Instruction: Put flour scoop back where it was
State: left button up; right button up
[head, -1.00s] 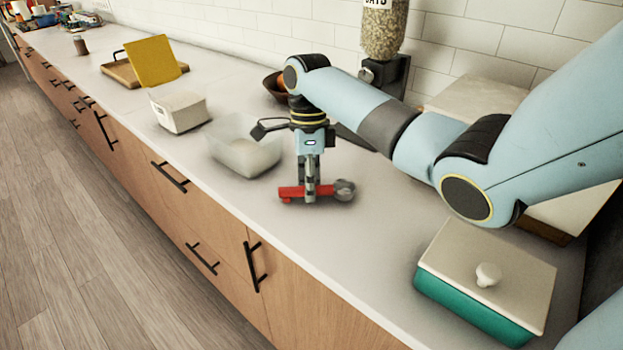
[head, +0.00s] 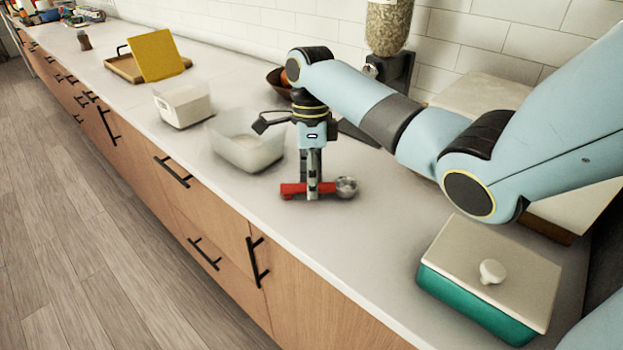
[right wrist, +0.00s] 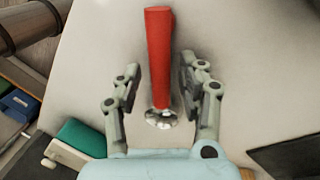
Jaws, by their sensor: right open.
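The flour scoop has a red handle (head: 294,189) and a round metal bowl (head: 346,187). It lies on the counter in the head view, with the handle to the left. My right gripper (head: 313,193) is down at the scoop, its fingers around the handle near the bowl end. In the right wrist view the red handle (right wrist: 159,50) runs between the two open fingers (right wrist: 162,98), with a gap on each side. The metal bowl (right wrist: 161,118) shows lower down, partly visible. My left gripper is not in view.
A translucent bin (head: 246,152) of white flour stands left of the gripper. A white box (head: 184,106) is behind it. A teal container with a pale lid (head: 490,265) sits at the front right. A bowl (head: 279,82) and a grain dispenser (head: 387,28) stand near the wall.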

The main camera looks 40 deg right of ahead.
jog(key=r, duration=0.4)
jog(key=w+r, duration=0.1)
jog(key=r, duration=0.1)
jog(key=shift+d, duration=0.4)
jog(key=r+p, duration=0.2)
jog(key=r, duration=0.1)
jog(key=r+p, duration=0.2)
jog(key=shift+w+d+r, duration=0.2)
jog(key=shift+w+d, duration=0.15)
jog(key=shift+w, duration=0.05)
